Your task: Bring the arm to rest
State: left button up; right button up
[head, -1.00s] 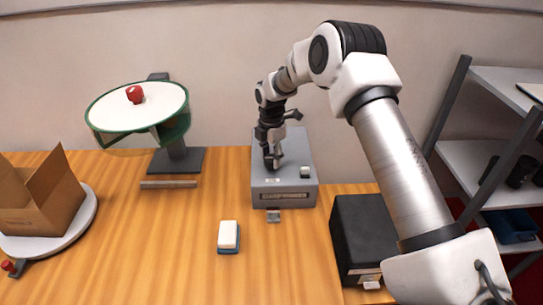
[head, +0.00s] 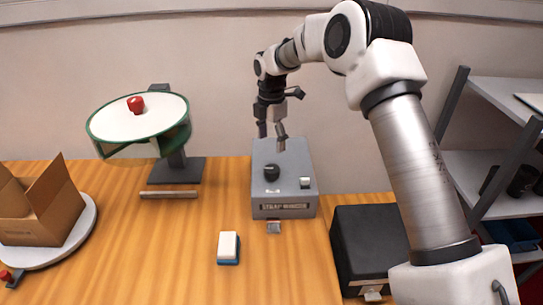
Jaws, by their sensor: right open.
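My right gripper (head: 272,140) hangs in the head view above the back part of the grey laser marker box (head: 285,198). Its fingers point down and are spread apart, with nothing between them. A black knob (head: 271,173) and a small white switch (head: 305,183) sit on top of the box, below and apart from the fingers. My right arm reaches in from the lower right and arches over to the gripper. My left gripper is not in view.
A white and blue block (head: 228,248) lies on the wooden table (head: 160,260). A round green-rimmed device with a red knob (head: 137,118) stands at back left. An open cardboard box (head: 45,210) is at the left. A black box (head: 368,245) and shelves (head: 480,165) are at the right.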

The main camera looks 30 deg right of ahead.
jog(key=shift+r, duration=0.75)
jog(key=shift+r, duration=0.15)
